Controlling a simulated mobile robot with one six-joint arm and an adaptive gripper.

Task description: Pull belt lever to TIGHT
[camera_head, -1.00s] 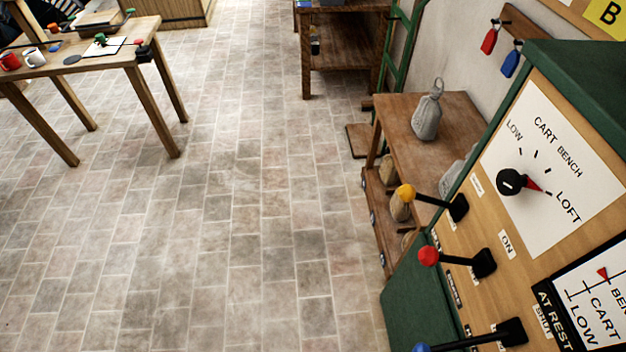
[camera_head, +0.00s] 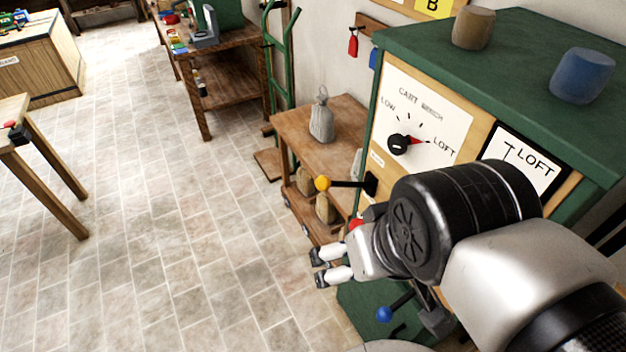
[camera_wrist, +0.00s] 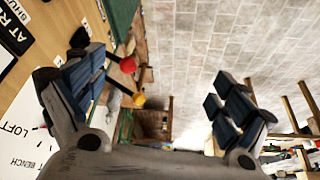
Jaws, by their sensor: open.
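A control cabinet (camera_head: 450,45) with a green top bears several ball-ended levers. The yellow-knobbed lever (camera_head: 323,183) sticks out below the dial. The red-knobbed lever (camera_head: 356,222) is mostly hidden behind my gripper (camera_head: 322,266). The blue-knobbed lever (camera_head: 384,313) shows below my arm. I cannot read which is the belt lever, nor see a TIGHT mark. My gripper is open and empty in front of the cabinet. In the wrist view, the red knob (camera_wrist: 128,64) and yellow knob (camera_wrist: 138,99) appear between the spread fingers (camera_wrist: 158,95), nearer the left one; neither is gripped.
The dial (camera_head: 398,144) points toward LOFT. A blue cylinder (camera_head: 582,75) and a brown one (camera_head: 473,27) sit on the cabinet. The tiled floor at left is clear.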

